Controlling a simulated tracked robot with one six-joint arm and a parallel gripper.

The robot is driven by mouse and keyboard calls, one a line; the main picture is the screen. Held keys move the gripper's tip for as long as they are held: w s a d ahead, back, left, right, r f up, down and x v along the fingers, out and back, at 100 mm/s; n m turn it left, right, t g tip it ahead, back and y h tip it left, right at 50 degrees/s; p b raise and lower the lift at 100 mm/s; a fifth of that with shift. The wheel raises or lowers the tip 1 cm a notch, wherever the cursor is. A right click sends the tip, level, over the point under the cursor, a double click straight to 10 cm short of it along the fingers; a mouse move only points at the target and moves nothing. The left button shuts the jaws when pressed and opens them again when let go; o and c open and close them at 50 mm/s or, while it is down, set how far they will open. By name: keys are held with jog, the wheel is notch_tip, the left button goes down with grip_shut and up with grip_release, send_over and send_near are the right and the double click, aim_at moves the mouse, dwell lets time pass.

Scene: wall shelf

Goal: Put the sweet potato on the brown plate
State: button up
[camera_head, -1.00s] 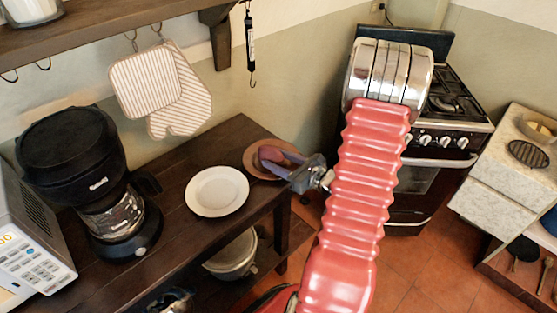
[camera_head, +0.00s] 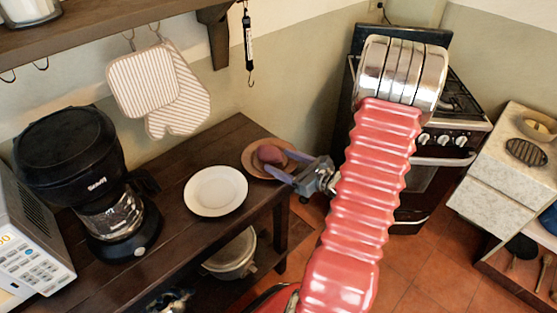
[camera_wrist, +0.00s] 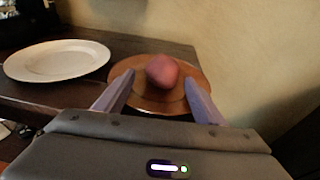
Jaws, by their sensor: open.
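The sweet potato (camera_head: 270,154) is purplish red and rests on the brown plate (camera_head: 250,163) at the right end of the dark wooden table. In the wrist view the sweet potato (camera_wrist: 162,71) sits near the middle of the brown plate (camera_wrist: 150,103), between and just beyond my fingertips. My gripper (camera_head: 289,165) is open and empty, at the plate's right side. In the wrist view its two purple fingers (camera_wrist: 160,82) are spread wide, with neither touching the sweet potato.
A white plate (camera_head: 216,191) lies left of the brown plate. A coffee maker (camera_head: 105,190) and a microwave (camera_head: 28,240) stand further left. A wall is close behind the brown plate. A pot (camera_head: 232,256) sits on the lower shelf, and a stove (camera_head: 430,140) stands right.

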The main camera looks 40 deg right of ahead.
jog(key=v, duration=0.9)
jog(key=shift+r, duration=0.1)
dwell(0.7)
jog(key=a+r+n+g+y, duration=0.2)
jog(key=a+n+g, duration=0.2)
jog(key=a+n, duration=0.3)
jog(key=w+a+r+n+g+y, duration=0.1)
jog(key=a+r+n+g+y, duration=0.3)
jog(key=a, duration=0.6)
jog(key=a+r+n+g, duration=0.1)
jog(key=a+n+g, duration=0.2)
jog(key=a+n, duration=0.45)
jog(key=s+a+r+n+h, duration=0.4)
jog(key=a+r+n+h, duration=0.3)
jog(key=n, duration=0.9)
notch_tip(320, 180, up, 4)
jog(key=shift+s+f+t+h, duration=0.25)
jog(key=shift+s+t+h, duration=0.05)
jog(key=shift+s+t, duration=0.1)
